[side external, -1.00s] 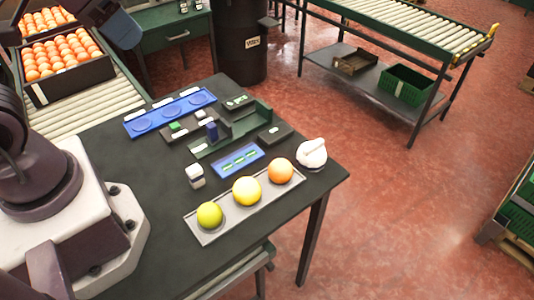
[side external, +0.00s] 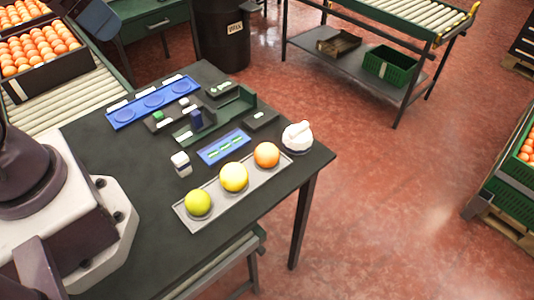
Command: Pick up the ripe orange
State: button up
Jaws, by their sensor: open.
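The ripe orange (side external: 266,155) is the deep orange fruit at the right end of a grey tray (side external: 182,215) on the dark table. A yellow fruit (side external: 233,177) sits in the middle of the tray, and a yellow-green fruit (side external: 198,202) sits at its left end. All three rest in a row, apart from one another. My gripper is not in view; only my base and lower arm show at the left edge. Nothing touches the orange.
A white lumpy object (side external: 298,138) stands right of the orange at the table edge. A blue tray (side external: 224,147), a small white block (side external: 181,164), a green holder (side external: 235,118) and a long blue rack (side external: 152,103) lie behind. The table's front left is clear.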

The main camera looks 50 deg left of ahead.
jog(key=shift+f, duration=0.1)
jog(key=m+g+y, duration=0.1)
jog(key=m+g, duration=0.4)
jog(key=m, duration=1.5)
send_near(267, 148)
jog(key=f, duration=0.8)
jog(key=a+f, duration=0.1)
jog(key=f, duration=0.3)
jog(key=shift+w, duration=0.3)
jog(key=shift+c, duration=0.4)
